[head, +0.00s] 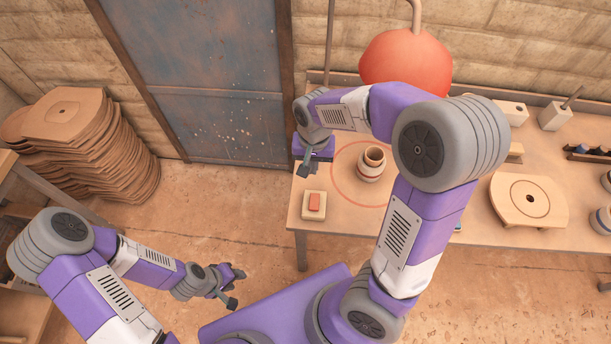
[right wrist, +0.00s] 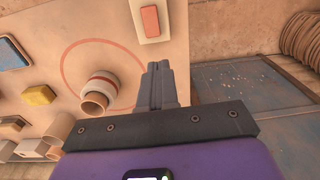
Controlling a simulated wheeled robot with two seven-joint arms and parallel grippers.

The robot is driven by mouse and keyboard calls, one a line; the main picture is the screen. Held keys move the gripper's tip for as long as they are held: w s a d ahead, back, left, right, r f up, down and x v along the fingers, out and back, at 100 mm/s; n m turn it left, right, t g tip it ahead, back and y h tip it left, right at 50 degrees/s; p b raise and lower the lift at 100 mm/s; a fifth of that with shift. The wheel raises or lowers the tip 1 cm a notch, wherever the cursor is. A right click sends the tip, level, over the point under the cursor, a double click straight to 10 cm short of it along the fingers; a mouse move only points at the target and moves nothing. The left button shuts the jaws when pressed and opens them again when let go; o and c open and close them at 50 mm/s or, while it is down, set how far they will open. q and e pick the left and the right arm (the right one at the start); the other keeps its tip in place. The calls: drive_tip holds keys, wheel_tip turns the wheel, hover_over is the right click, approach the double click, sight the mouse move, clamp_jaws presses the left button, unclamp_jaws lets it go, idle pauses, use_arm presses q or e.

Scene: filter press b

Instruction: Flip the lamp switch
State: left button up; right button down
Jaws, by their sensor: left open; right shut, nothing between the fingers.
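The lamp switch (head: 314,203) is a cream block with a red-orange rocker, on the near left corner of the workbench. It also shows at the top of the right wrist view (right wrist: 151,20). An orange lamp shade (head: 405,66) hangs over the back of the bench. My right gripper (head: 305,171) is shut and empty. In the head view it is just behind the switch; in the right wrist view its closed fingers (right wrist: 158,66) point towards the switch, with a gap between. My left gripper (head: 238,287) is open and empty, low over the floor left of the bench.
A banded jar (head: 371,164) stands inside a red circle on the workbench (head: 335,235), right of the switch. A round-holed wooden board (head: 529,200) lies farther right. Stacked plates (head: 90,145) stand by the left wall. The floor between is clear.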

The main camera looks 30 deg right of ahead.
sight(313, 193)
drive_tip(key=shift+s+d+r, duration=0.1)
drive_tip(key=shift+d+r, duration=0.2)
drive_tip(key=shift+r, duration=0.4)
wheel_tip(313, 193, down, 14)
drive_tip(key=b, duration=0.5)
drive_tip(key=shift+f, duration=0.1)
